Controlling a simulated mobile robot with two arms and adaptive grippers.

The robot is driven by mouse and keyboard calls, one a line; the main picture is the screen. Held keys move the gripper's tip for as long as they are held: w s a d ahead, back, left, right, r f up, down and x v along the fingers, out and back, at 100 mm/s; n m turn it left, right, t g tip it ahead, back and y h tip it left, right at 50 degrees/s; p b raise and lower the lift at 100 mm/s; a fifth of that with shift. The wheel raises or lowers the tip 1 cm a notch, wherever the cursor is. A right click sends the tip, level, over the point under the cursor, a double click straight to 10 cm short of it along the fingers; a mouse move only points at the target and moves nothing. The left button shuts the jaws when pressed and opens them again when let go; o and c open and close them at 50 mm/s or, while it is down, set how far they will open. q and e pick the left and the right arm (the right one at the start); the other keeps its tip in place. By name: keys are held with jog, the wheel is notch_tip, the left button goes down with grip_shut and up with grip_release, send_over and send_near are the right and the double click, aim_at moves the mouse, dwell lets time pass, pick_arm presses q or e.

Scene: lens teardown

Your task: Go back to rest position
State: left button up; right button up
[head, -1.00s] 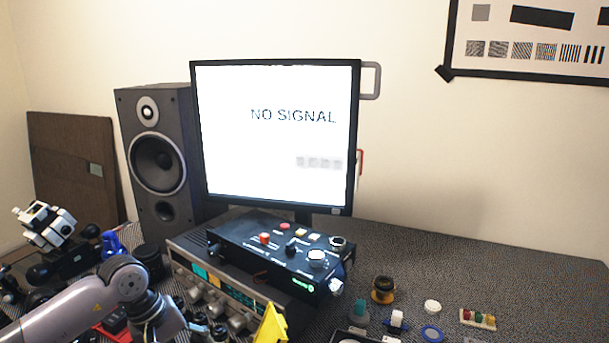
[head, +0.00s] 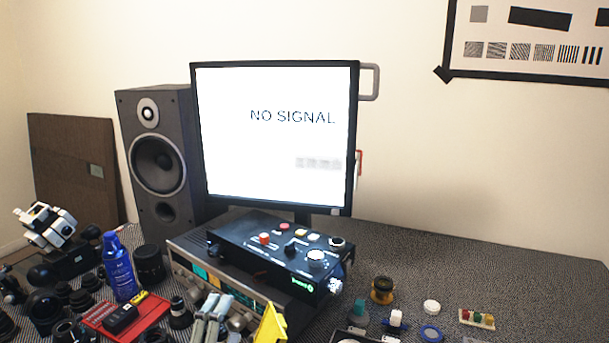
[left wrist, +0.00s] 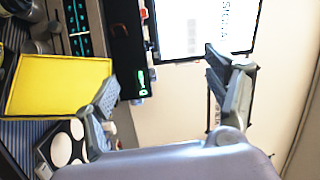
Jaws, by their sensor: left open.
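My left gripper (head: 212,314) shows at the bottom edge of the head view, in front of the electronics with knobs. Its grey fingers point up, and the arm behind them is out of the picture. In the left wrist view the left gripper (left wrist: 160,82) has its two fingers well apart, with nothing between them. A yellow panel (left wrist: 60,86) is beside one finger there, and I cannot tell whether they touch. My right gripper is in neither view.
A black control box (head: 283,255) sits on a silver unit before the monitor (head: 275,135). A speaker (head: 158,150) stands left. A blue bottle (head: 120,270), red tray (head: 98,314) and several lenses crowd the left. Small parts lie at right; the far right tabletop (head: 530,275) is clear.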

pick_arm(q)
jog(key=s+a+f+n+g+y, duration=0.25)
jog(key=s+f+n+g, duration=0.2)
jog(key=f, duration=0.35)
jog(key=s+a+f+n+g+y, duration=0.2)
jog(key=s+a+f+n+g, duration=0.15)
jog(key=s+f+n, duration=0.3)
jog(key=s+f+n+g+h, duration=0.1)
jog(key=s+f+n+g, duration=0.3)
jog(key=s, duration=0.4)
jog(key=s+f+n+g+h, duration=0.1)
jog(key=s+f+n+g, duration=0.15)
jog(key=s+f, duration=0.45)
notch_tip(320, 180, down, 24)
jog(key=s+m+g, duration=0.1)
jog(key=s+g, duration=0.1)
jog(key=s+a+f+g, duration=0.1)
jog(key=s+a+f, duration=0.2)
jog(key=s+f, duration=1.3)
jog(key=shift+s+a+y, duration=0.15)
jog(key=shift+s+y, duration=0.2)
jog(key=shift+s, duration=0.1)
